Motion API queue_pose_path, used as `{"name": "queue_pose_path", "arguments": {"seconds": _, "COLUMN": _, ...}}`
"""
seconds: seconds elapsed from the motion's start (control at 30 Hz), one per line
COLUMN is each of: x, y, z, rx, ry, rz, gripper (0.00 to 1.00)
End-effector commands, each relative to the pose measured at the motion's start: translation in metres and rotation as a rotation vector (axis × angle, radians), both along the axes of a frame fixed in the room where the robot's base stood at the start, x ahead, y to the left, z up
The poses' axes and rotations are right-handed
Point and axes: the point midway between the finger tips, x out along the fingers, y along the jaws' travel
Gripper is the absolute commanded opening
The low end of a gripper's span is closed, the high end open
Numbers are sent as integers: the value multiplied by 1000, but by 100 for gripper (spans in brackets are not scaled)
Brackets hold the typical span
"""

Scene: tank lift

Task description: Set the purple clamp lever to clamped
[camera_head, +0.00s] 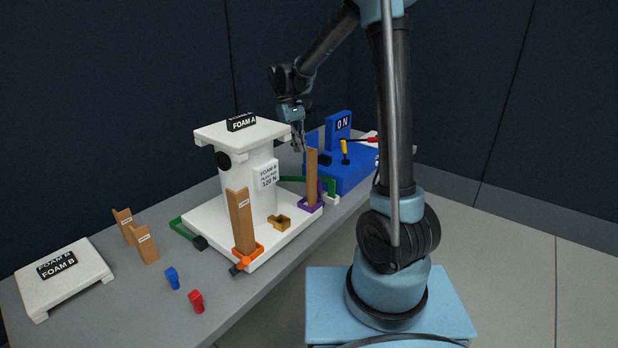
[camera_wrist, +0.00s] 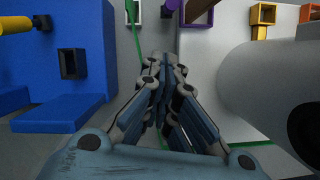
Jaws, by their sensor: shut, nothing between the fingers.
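The purple clamp (camera_head: 310,204) sits at the right corner of the white base plate, around the foot of an upright brown post (camera_head: 311,175). In the wrist view its purple frame (camera_wrist: 197,14) shows at the top edge, cut off. My gripper (camera_head: 299,146) is above and behind the post, beside the tank's top. In the wrist view my gripper (camera_wrist: 164,60) has its fingers together with nothing between them, apart from the purple frame.
The white tank (camera_head: 262,150) stands close by on the left. The blue unit (camera_head: 345,176), with a "0 N" display, is on the right. An orange clamp (camera_head: 246,255), gold bracket (camera_head: 279,222) and green bar (camera_head: 293,179) are nearby. Grey table shows between blue unit and plate.

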Motion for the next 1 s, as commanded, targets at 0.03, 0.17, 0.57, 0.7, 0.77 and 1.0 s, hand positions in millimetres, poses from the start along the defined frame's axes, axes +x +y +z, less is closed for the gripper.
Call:
{"name": "queue_pose_path", "arguments": {"seconds": 0.03, "x": 3, "y": 6, "z": -4, "rx": -4, "ry": 6, "rz": 9, "gripper": 0}}
{"name": "queue_pose_path", "arguments": {"seconds": 0.17, "x": 7, "y": 14, "z": -8, "rx": -10, "ry": 16, "rz": 22, "gripper": 0}}
{"name": "queue_pose_path", "arguments": {"seconds": 0.57, "x": 8, "y": 15, "z": -9, "rx": -11, "ry": 19, "rz": 24, "gripper": 0}}
{"name": "queue_pose_path", "arguments": {"seconds": 0.7, "x": 6, "y": 13, "z": -17, "rx": -11, "ry": 19, "rz": 24, "gripper": 0}}
{"name": "queue_pose_path", "arguments": {"seconds": 0.77, "x": 4, "y": 11, "z": -23, "rx": -11, "ry": 19, "rz": 24, "gripper": 0}}
{"name": "queue_pose_path", "arguments": {"seconds": 1.0, "x": -5, "y": 2, "z": -58, "rx": -11, "ry": 18, "rz": 23, "gripper": 0}}
